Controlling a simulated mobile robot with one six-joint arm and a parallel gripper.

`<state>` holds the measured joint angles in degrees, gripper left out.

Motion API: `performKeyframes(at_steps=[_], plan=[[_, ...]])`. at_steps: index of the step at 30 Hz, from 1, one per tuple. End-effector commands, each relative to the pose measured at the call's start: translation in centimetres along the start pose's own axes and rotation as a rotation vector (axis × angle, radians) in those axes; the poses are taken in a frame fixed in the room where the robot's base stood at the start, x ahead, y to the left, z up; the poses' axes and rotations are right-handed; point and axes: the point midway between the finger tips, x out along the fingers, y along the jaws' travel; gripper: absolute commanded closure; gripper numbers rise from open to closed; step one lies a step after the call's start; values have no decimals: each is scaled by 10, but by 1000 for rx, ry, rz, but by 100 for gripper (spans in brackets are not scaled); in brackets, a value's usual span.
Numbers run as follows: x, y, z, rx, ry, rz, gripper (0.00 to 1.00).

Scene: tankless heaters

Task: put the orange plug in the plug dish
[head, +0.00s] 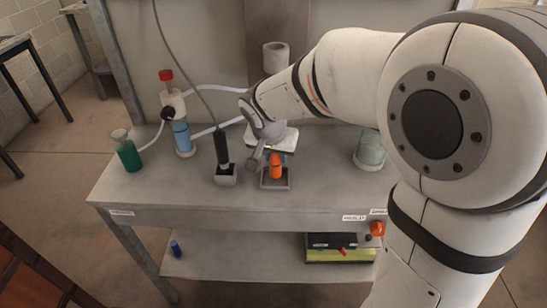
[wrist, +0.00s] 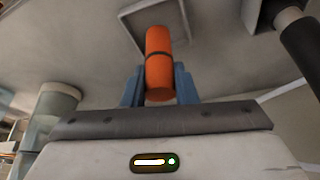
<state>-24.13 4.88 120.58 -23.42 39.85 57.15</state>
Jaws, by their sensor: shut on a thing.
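The orange plug (head: 276,166) is a cylinder with a dark band, clearer in the wrist view (wrist: 159,60). My gripper (head: 270,158) is shut on it; its blue fingers (wrist: 159,82) sit on either side of the plug in the wrist view. The plug dish looks to be the small square grey tray (head: 266,184) on the bench, directly under or just behind the plug. It shows behind the plug in the wrist view (wrist: 130,22). The plug's lower end overlaps the dish in the head view; I cannot tell whether it touches it.
A black probe in a square holder (head: 225,176) stands close left of the dish. A blue bottle (head: 182,138) and a green flask (head: 129,155) are farther left. A glass jar (head: 370,150) stands to the right. The bench front (head: 200,199) is clear.

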Motion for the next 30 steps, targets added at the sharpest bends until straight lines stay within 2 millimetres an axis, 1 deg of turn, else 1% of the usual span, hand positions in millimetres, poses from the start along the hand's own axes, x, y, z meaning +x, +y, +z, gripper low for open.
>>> performKeyframes(at_steps=[1, 3, 10, 14, 15, 21, 23, 30], plan=[[9, 0, 4, -1, -1, 0, 97], [13, 0, 6, 0, -1, 0, 97], [13, -1, 6, 1, 1, -2, 97], [17, -1, 7, 0, 1, -2, 97], [16, -1, 7, 0, 1, -2, 73], [15, -1, 7, 0, 1, -2, 56], [15, -1, 7, 0, 1, -2, 52], [14, -1, 7, 0, 1, -2, 52]])
